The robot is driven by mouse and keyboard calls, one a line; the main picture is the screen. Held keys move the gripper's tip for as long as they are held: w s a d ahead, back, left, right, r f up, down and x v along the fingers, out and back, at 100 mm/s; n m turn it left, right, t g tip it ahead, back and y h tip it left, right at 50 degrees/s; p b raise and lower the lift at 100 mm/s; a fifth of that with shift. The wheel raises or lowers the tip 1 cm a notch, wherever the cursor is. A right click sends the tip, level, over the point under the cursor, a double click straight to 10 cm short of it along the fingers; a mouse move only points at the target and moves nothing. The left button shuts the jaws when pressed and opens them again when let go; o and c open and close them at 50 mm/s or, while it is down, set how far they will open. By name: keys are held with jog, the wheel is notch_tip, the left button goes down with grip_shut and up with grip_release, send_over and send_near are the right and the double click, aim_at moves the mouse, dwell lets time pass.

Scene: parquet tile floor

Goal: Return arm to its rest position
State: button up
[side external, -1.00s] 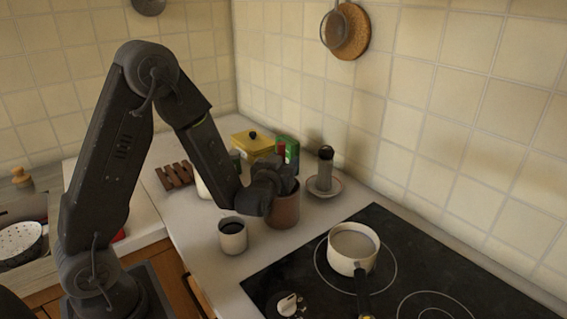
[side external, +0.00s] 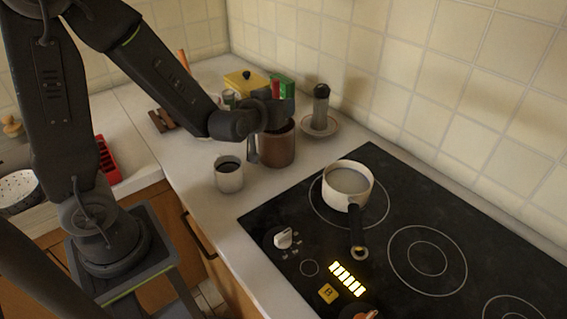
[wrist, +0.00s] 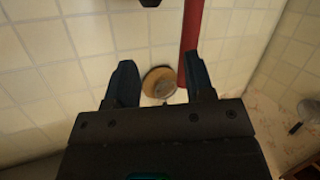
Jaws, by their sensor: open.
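My gripper (side external: 272,112) is at the rim of a brown crock (side external: 279,150) on the counter, seen from the side. In the wrist view my gripper (wrist: 163,72) is open, its two dark fingers spread toward the tiled wall with nothing held between them. Red also shows just above the gripper in the side view (side external: 275,88). Whether the gripper touches the crock or stick I cannot tell.
A mug with dark contents (side external: 229,175) stands left of the crock. A white saucepan (side external: 347,187) sits on the black hob (side external: 400,220). A yellow container (side external: 243,82) and a grinder on a saucer (side external: 320,105) stand behind. A round cork piece (wrist: 158,80) hangs on the wall.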

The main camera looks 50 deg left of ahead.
jog(key=s+d+r+m+g+h, duration=0.4)
jog(key=s+d+r+h, duration=0.15)
jog(key=s+d, duration=0.2)
jog(key=s+r+m+g, duration=0.1)
jog(key=s+g, duration=0.3)
jog(key=s, duration=0.9)
jog(key=shift+s+a+m, duration=0.35)
jog(key=shift+s+m, duration=0.05)
jog(key=shift+m, duration=0.4)
